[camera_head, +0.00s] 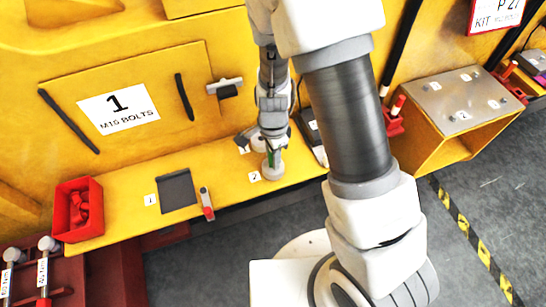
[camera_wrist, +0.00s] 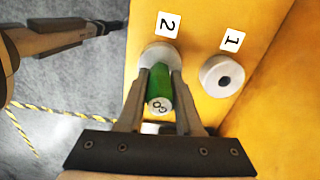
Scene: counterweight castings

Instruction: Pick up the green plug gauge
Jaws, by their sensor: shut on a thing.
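The green plug gauge (camera_wrist: 159,88) is between the two fingers of my gripper (camera_wrist: 158,72) in the wrist view, with "GO" on its near end. My gripper is shut on it. A pale round ring (camera_wrist: 149,55) by label 2 lies just beyond the gauge; I cannot tell whether the gauge sits in it. In the head view, my gripper (camera_head: 272,148) points down over the yellow ledge, and a sliver of the green gauge (camera_head: 271,159) shows above the ring (camera_head: 274,173). Most of the gauge is hidden there.
A second pale ring (camera_wrist: 208,74) with a dark hole lies by label 1. On the yellow ledge (camera_head: 232,190) are a grey plate (camera_head: 177,190), a red-and-grey tool (camera_head: 207,204) and a red bin (camera_head: 68,232). A yellow box with a metal top (camera_head: 440,100) stands at the right.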

